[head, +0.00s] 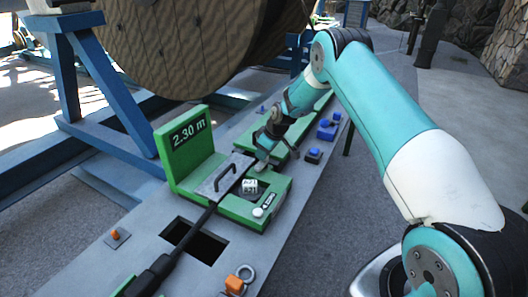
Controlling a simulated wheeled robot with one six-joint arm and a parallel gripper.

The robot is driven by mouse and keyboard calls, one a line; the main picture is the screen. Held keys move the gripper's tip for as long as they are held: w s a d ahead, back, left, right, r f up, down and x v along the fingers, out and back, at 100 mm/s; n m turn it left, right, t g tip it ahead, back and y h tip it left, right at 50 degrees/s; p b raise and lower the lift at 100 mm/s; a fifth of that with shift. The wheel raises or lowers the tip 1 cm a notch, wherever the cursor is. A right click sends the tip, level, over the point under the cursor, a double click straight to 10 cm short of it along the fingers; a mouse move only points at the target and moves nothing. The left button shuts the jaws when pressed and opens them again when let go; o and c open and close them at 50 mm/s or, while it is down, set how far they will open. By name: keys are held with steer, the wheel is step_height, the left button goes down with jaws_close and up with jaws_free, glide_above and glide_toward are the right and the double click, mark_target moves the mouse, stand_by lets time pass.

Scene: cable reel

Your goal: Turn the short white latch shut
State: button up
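A green measuring device (179,165) with a display reading 2.30 m stands on the grey bench. A grey plate with a black handle (222,180) lies across its middle, over the black cable. A short white piece with a round end (258,212), which looks like the latch, sits at the device's front right corner beside a small label. A small white block with dark marks (250,186) sits in a dark recess of the device.
A large wooden reel (190,40) on a blue frame (95,70) stands behind. Blue blocks (327,130) lie right of my gripper. An orange block (234,284), a metal ring (245,272) and a dark bench opening (195,241) are in front.

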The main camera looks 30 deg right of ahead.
steer(key=shift+c, duration=0.9)
steer(key=shift+m, duration=0.3)
steer(key=m+h+b, duration=0.1)
steer(key=m+b, duration=0.1)
steer(key=m, duration=0.1)
steer(key=shift+f+m+t+b, duration=0.1)
steer(key=shift+m+t+b, duration=0.2)
steer(key=shift+t, duration=0.1)
steer(key=m+h+b, duration=0.2)
steer(key=m, duration=0.2)
steer(key=shift+m, duration=0.3)
steer(key=m+h+b, duration=0.1)
steer(key=m, duration=0.1)
steer(key=m+h+b, duration=0.1)
steer(key=m, duration=0.2)
steer(key=shift+g, duration=0.4)
steer(key=shift+m+g+h+b, duration=0.5)
steer(key=shift+m+h+b, duration=0.15)
steer(key=shift+m, duration=1.45)
